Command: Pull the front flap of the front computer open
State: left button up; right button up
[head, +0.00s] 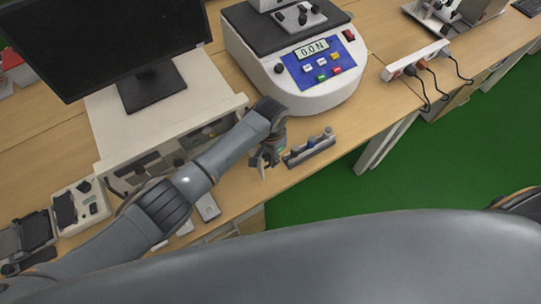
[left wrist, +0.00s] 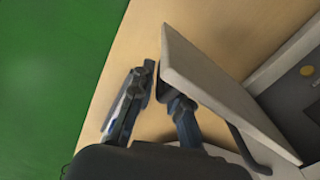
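The front computer (head: 155,92) is a light-coloured case on the table with a monitor on top. Its front face shows dark parts and a round brass-coloured piece (left wrist: 307,70). In the left wrist view a pale flat panel, apparently the front flap (left wrist: 225,90), stands out at an angle from the front. My left gripper (head: 265,158) is beside the computer's right front corner. In the left wrist view its fingers (left wrist: 155,98) are apart with bare table between them. The right-hand finger is against or just under the flap's edge; contact is unclear. My arm hides part of the front. My right gripper is out of view.
A white test machine (head: 325,92) with a blue panel stands right of the computer. A small rack (head: 310,149) lies near the table's front edge, close to the gripper. A small device (head: 82,205) is at the left. Green floor lies beyond the edge.

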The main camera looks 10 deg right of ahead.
pick_arm(q)
jog(key=shift+o, duration=0.6)
jog(key=shift+r, duration=0.1)
notch_tip(320, 180, up, 12)
jog(key=shift+f, duration=0.1)
dwell(0.5)
